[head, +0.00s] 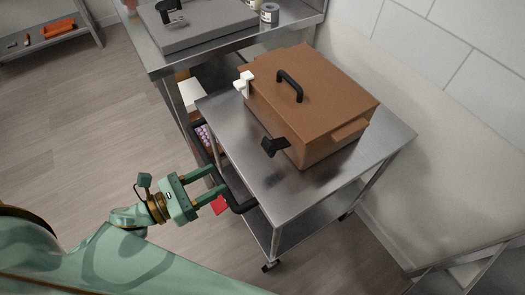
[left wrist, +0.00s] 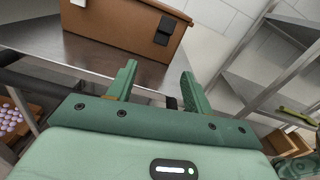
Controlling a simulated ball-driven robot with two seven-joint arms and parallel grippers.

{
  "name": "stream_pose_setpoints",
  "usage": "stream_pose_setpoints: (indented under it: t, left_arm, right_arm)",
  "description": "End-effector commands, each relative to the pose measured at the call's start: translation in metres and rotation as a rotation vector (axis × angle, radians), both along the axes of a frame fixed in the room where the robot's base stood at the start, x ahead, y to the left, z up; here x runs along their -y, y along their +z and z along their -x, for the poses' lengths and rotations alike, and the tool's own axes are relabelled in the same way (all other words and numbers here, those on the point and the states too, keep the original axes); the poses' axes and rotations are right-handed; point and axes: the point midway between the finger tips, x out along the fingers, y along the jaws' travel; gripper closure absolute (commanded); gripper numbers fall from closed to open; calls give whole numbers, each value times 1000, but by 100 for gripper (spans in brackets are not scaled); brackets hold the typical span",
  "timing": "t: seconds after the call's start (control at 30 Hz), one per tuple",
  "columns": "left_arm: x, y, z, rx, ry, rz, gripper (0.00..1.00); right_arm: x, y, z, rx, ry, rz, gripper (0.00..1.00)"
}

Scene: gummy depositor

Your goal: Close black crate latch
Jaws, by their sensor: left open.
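A brown crate (head: 318,98) with a closed lid and a black top handle (head: 290,84) sits on a steel cart. Its black latch (head: 273,146) sticks outward from the near side at the lower left; a white latch (head: 244,84) is on the same side, farther back. In the left wrist view the black latch (left wrist: 165,30) shows on the crate wall (left wrist: 115,22), beyond the fingers. My left gripper (head: 221,180) is open and empty, beside the cart's black push handle, short of the crate. My right gripper is not in view.
The steel cart (head: 385,140) has bare top around the crate and a black push handle (head: 236,200) at its left end. A steel table (head: 160,65) stands behind, and a wall is at right.

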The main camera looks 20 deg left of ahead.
Motion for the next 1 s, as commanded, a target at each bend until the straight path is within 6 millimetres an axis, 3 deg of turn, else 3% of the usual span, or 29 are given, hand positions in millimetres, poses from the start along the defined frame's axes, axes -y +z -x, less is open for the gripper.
stream_pose_setpoints:
  t: [0.27,0.7,1.0]
  left_arm:
    - [10,1,-12,94,-9,-101,49]
    - [75,1,-95,90,-7,-98,49]
    - [99,0,-126,86,-7,-98,49]
  right_arm:
    - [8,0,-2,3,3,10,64]
    - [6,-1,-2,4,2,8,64]
    - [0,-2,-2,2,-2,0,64]
